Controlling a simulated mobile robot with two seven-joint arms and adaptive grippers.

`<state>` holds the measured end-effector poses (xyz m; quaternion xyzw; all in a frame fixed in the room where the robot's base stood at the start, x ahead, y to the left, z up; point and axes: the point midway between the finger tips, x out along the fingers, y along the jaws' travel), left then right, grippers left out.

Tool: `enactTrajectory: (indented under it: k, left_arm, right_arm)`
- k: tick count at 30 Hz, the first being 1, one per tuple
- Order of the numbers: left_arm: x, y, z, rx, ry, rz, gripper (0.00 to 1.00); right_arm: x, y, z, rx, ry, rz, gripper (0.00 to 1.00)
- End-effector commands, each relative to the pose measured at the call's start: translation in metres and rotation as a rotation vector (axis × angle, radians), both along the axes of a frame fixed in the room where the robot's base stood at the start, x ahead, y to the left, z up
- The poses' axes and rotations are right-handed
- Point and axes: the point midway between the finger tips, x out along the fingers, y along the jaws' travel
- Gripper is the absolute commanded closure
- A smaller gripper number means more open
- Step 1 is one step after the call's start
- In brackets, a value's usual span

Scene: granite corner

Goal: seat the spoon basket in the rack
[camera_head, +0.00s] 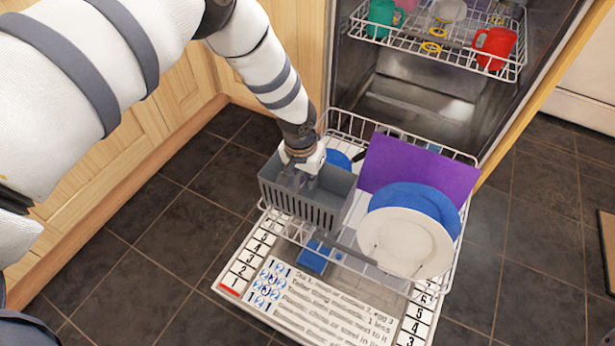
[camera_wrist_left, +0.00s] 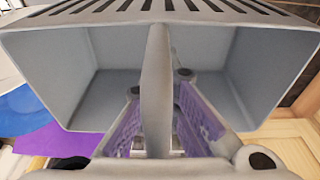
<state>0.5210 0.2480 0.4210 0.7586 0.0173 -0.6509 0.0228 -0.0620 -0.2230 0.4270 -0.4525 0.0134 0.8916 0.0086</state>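The grey spoon basket (camera_head: 302,200) is a slotted, open-topped box at the left side of the white wire rack (camera_head: 464,270), covering part of the rack's left edge. It looks roughly level and seems held up; its underside is hidden. My left gripper (camera_head: 301,178) reaches down into it from above. In the left wrist view the basket (camera_wrist_left: 70,75) shows two empty-looking compartments, and my left gripper's purple-padded fingers (camera_wrist_left: 158,85) straddle the divider between them. The grip appears shut on it, though the contact is partly hidden. My right gripper is not in view.
A white plate (camera_head: 405,243), a blue plate (camera_head: 450,207) and a purple board (camera_head: 421,167) stand in the rack's right part. A blue item (camera_head: 338,160) is behind the basket. The upper rack (camera_head: 510,72) holds cups, including a red mug (camera_head: 495,46). Wooden cabinets (camera_head: 175,88) border the left.

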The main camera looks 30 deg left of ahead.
Motion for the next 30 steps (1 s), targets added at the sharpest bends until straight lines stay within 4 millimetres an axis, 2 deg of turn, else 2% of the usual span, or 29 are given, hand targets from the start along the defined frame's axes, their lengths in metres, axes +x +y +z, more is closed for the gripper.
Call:
enactTrajectory:
  k: [6,9,10,19,23,30]
  left_arm:
    - [0.0,0.0,-0.004,0.0,-0.001,-0.001,1.0]
    - [0.0,0.0,-0.004,0.0,0.0,0.0,0.77]
    - [0.0,0.0,-0.004,0.0,0.0,0.0,0.75]
    - [0.0,0.0,-0.001,0.0,-0.001,0.0,0.75]
    - [0.0,0.0,0.025,0.0,-0.005,0.0,0.75]
    - [-0.011,0.0,0.093,0.0,-0.005,-0.001,0.75]
  right_arm:
    - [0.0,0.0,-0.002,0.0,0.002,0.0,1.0]
    - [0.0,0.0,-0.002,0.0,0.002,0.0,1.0]
    - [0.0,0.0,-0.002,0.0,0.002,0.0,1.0]
    - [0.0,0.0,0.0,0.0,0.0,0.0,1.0]
    - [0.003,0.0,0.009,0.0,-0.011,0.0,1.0]
    - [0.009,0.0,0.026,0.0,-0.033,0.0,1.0]
